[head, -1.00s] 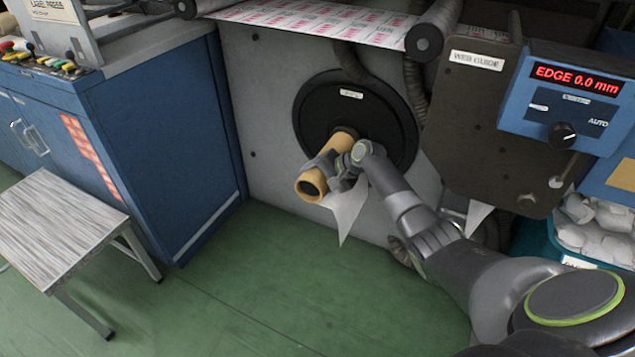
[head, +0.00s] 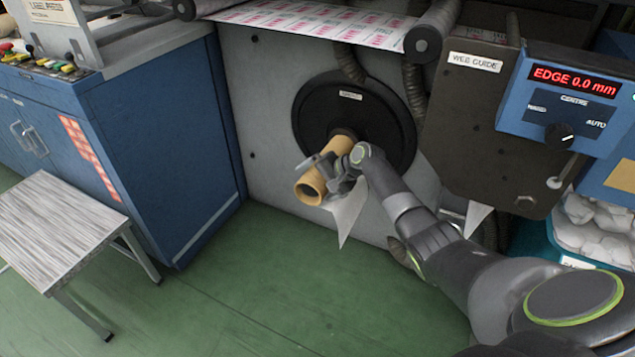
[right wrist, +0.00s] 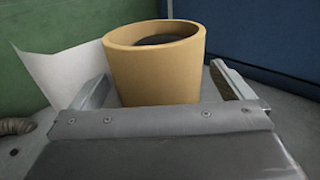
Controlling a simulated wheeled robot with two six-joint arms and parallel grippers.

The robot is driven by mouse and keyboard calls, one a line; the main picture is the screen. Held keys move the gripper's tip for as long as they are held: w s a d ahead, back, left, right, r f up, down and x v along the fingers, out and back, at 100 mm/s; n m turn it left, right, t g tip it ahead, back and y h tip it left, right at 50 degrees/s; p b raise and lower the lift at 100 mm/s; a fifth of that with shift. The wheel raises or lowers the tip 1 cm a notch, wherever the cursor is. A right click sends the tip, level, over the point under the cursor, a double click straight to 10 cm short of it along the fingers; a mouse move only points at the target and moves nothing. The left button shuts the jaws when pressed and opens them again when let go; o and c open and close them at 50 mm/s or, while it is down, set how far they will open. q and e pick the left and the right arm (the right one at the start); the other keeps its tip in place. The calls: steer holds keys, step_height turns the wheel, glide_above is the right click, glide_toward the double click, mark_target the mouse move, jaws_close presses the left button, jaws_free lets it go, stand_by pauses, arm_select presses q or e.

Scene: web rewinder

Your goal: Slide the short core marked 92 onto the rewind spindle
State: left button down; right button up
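The tan cardboard core (head: 322,176) sits in front of the black round disc (head: 398,120) on the grey machine face, in line with the disc's middle and tilted toward me. Its near end is open, and a dark inside shows in the right wrist view, where the core (right wrist: 152,75) stands between my fingers. The spindle itself is hidden, and I cannot read a 92 mark. My right gripper (head: 340,176) is open around the core, with a finger on each side and small gaps in the wrist view (right wrist: 165,88). My left gripper is out of view.
A white web tail (head: 346,212) hangs beside the core. The web guide panel (head: 470,130) and blue edge display (head: 570,100) stand at right, above a teal bin (head: 565,248) of white scraps. A blue cabinet (head: 165,140) and small table (head: 55,225) are at left. Green floor is clear.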

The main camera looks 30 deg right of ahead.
steer(key=shift+r, duration=0.25)
steer(key=s+a+p, duration=0.7)
steer(key=s+a, duration=0.2)
steer(key=a, duration=0.3)
steer(key=s+a+p, duration=0.7)
steer(key=s+a, duration=0.2)
steer(key=a, duration=0.3)
steer(key=shift+s, duration=0.4)
